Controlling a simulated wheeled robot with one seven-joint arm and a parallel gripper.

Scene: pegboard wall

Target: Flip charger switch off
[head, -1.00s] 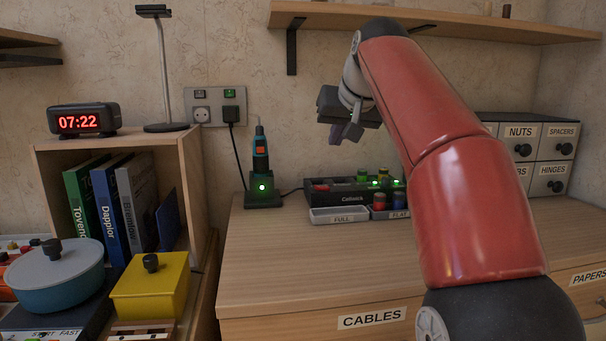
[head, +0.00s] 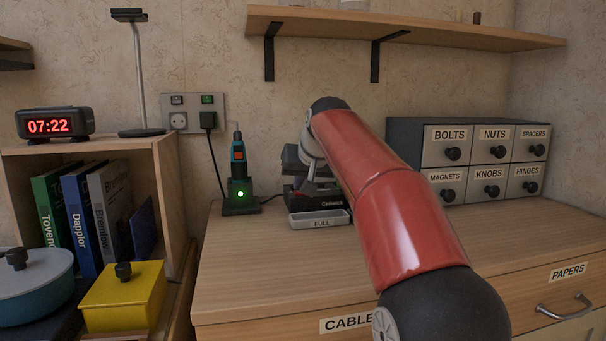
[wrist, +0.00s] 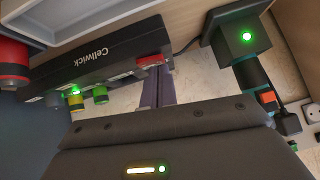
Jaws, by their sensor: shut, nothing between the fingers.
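The black Cellwick charger (head: 318,200) stands on the desk, largely hidden behind my arm in the head view. In the wrist view the charger (wrist: 98,55) fills the upper left, with a red rocker switch (wrist: 152,61) at its near-right end and green lights beside the batteries. My gripper (wrist: 158,76) is shut and empty, its two purple-grey fingers together. In the wrist picture the fingertips lie right beside the red switch; I cannot tell whether they touch it. In the head view my gripper (head: 303,172) is above the charger.
A cordless tool in a dock (head: 240,195) with a green light stands left of the charger. A wall plate (head: 194,112) has a socket, a plug and a green-lit switch. A grey FULL tray (head: 320,219) sits in front. Labelled drawers (head: 468,160) stand right. The front desktop is clear.

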